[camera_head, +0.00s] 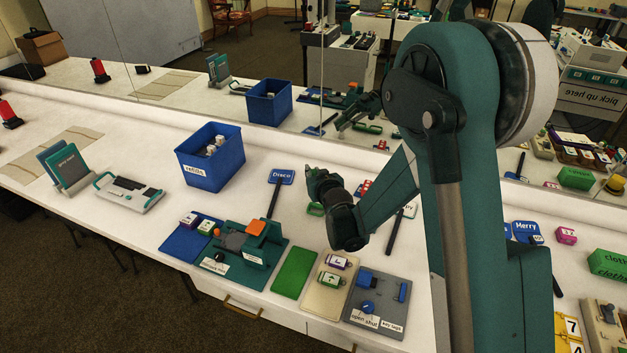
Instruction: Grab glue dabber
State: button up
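My gripper (312,176) hangs over the middle of the white table, just right of the black-handled sign marked "Draco" (280,177). It is small and dark here, and I cannot tell whether its fingers are open or shut. I cannot pick out a glue dabber for certain. Small candidates near the gripper are a green item (316,209) just below it and an orange block (256,228) on the dark green fixture (272,246). My arm hides part of the table to the right.
A blue bin (196,181) with white items stands left of the gripper. Mats and a grey panel with a blue knob (367,308) line the front edge. A mirror behind repeats the scene. The table between device and bin is clear.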

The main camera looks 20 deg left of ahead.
jog(key=shift+r, duration=0.15)
notch_tip(320, 180, up, 9)
jog(key=shift+r+p, duration=0.1)
jog(key=shift+p, duration=1.1)
jog(key=shift+r, duration=0.25)
